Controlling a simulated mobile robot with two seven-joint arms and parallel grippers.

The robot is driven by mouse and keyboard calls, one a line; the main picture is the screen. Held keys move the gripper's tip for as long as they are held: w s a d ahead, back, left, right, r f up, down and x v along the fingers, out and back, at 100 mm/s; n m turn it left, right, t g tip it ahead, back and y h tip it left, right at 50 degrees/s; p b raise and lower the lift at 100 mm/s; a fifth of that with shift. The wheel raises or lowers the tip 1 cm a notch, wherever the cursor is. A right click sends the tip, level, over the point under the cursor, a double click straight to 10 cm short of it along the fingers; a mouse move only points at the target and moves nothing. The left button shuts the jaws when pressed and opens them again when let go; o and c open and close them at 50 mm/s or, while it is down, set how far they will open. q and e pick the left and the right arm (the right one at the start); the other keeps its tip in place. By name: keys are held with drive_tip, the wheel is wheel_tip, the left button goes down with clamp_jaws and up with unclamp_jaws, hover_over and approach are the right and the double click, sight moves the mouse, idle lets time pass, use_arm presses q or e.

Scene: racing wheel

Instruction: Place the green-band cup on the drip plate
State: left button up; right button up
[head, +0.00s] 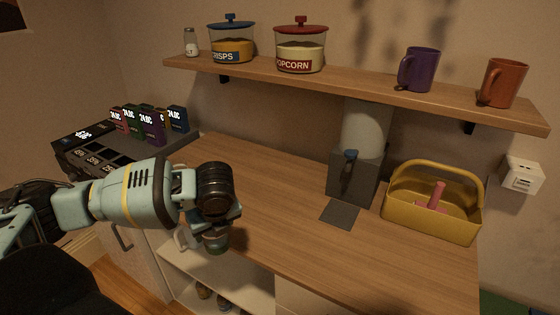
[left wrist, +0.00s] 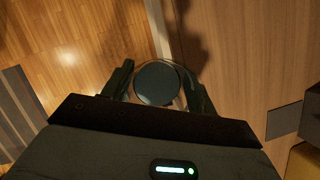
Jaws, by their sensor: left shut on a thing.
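My left gripper (head: 214,224) is shut on the green-band cup (head: 215,242), whose lower part with green on it shows below the fingers in the head view. In the left wrist view the gripper (left wrist: 158,85) has a finger on each side of the cup's dark round top (left wrist: 156,83). The cup looks upright, near the counter's front edge. The drip plate (head: 340,214) is a flat dark square in front of the grey dispenser (head: 354,176), right of the cup, and is bare. It also shows in the left wrist view (left wrist: 284,122). My right gripper is out of view.
A yellow basket (head: 432,222) stands right of the dispenser. The wooden counter (head: 275,190) is clear between cup and plate. A wall shelf (head: 350,88) above holds jars and mugs. Several coloured boxes (head: 150,125) stand at the left.

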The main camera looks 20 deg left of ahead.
use_arm(q)
drive_tip(key=shift+d, duration=0.1)
drive_tip(key=shift+d+f+n+g, duration=0.15)
drive_tip(key=shift+d+n+g, duration=0.15)
drive_tip(key=shift+d+n, duration=0.6)
drive_tip(key=s+d+r+n+g+h, duration=0.1)
drive_tip(key=d+n+g+h, duration=0.1)
drive_tip(key=d+n, duration=0.4)
drive_tip(key=s+d+r+n+g+h, duration=0.1)
drive_tip(key=d+n+g, duration=0.3)
drive_tip(key=n, duration=1.2)
drive_tip(key=s+d, duration=0.1)
drive_tip(key=d, duration=0.2)
drive_tip(key=shift+s+r+h, duration=0.15)
drive_tip(key=shift+r+h, duration=0.2)
drive_tip(key=shift+h, duration=0.05)
